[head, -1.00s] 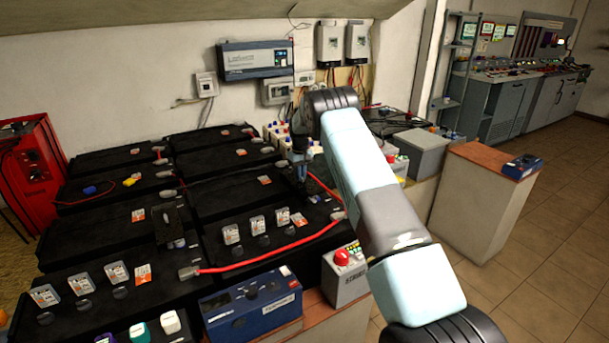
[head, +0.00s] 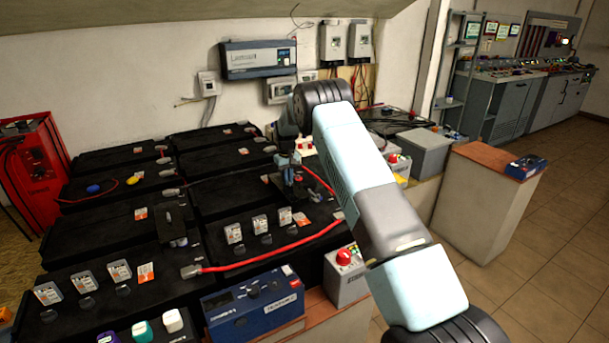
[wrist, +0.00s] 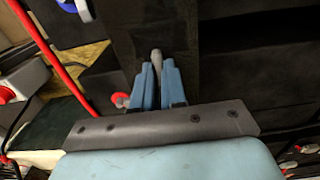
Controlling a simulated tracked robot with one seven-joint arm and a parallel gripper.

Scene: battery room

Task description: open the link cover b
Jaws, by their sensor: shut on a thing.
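My gripper (head: 291,168) is low over the batteries right of centre in the head view. In the wrist view its blue fingers (wrist: 158,76) are shut on a small grey knob (wrist: 156,57). A dark cover plate (head: 272,182) shows beside the gripper in the head view and looks tilted up; I take it for link cover b. In the wrist view a dark panel (wrist: 165,28) lies behind the knob. A similar dark cover (head: 170,221) is further left. The plate's hinge and exact angle are hidden or too small to tell.
Black batteries (head: 105,240) fill the bench. A red cable (head: 262,257) runs in front of the gripper. A blue instrument (head: 252,306) and a grey box with a red button (head: 344,268) are at the front edge. A red cabinet (head: 35,170) stands left.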

